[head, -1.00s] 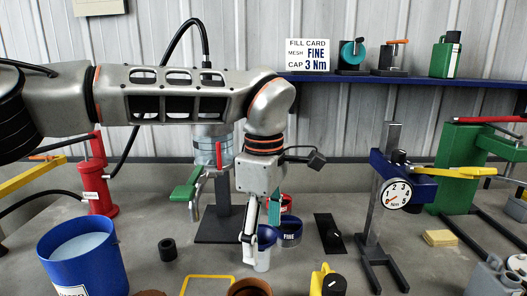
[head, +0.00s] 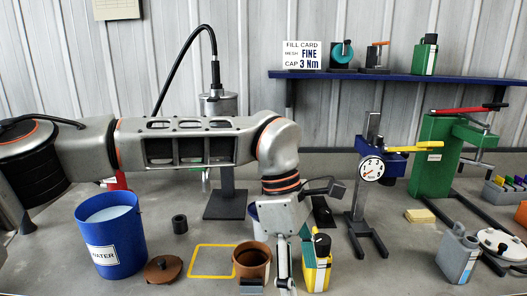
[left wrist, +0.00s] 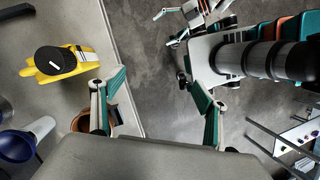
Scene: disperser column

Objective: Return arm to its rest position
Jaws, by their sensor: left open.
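A blue water bucket (head: 118,240), brown lid (head: 163,268) and yellow square outline (head: 196,262) lie left. A dial-gauge stand (head: 369,170), green press (head: 436,160) and grey jug (head: 458,253) stand right. Beyond the bench edge (left wrist: 128,85) is floor.

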